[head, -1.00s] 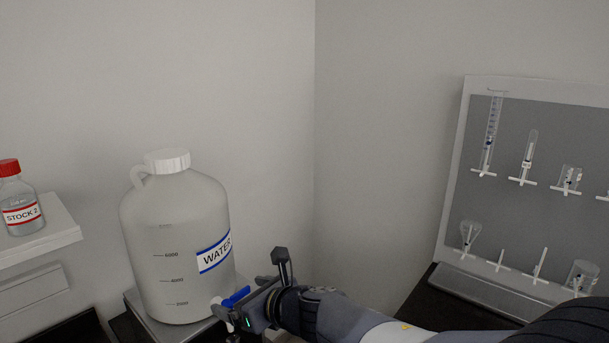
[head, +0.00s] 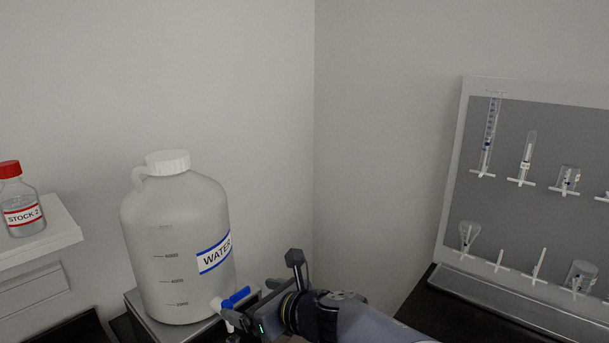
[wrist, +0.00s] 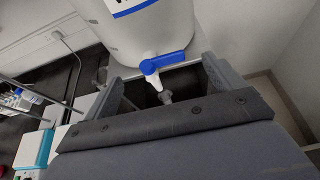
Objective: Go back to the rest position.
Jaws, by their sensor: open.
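My gripper (head: 250,322) is in the lower middle of the head view, just right of the water jug's spigot. In the wrist view its two fingers stand apart, open, on either side of the spigot, and I see nothing held between them. The white water jug (head: 175,245) stands upright on a stand, with a white cap and a blue-bordered WATER label. Its spigot (head: 233,299) has a blue handle, which also shows in the wrist view (wrist: 167,62). Whether the fingers touch the spigot is hard to tell.
A red-capped STOCK 2 bottle (head: 22,208) stands on a white shelf (head: 60,232) at the left. A grey pegboard (head: 520,215) with glassware hangs at the right. Walls meet in a corner behind the jug. The space above my gripper is clear.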

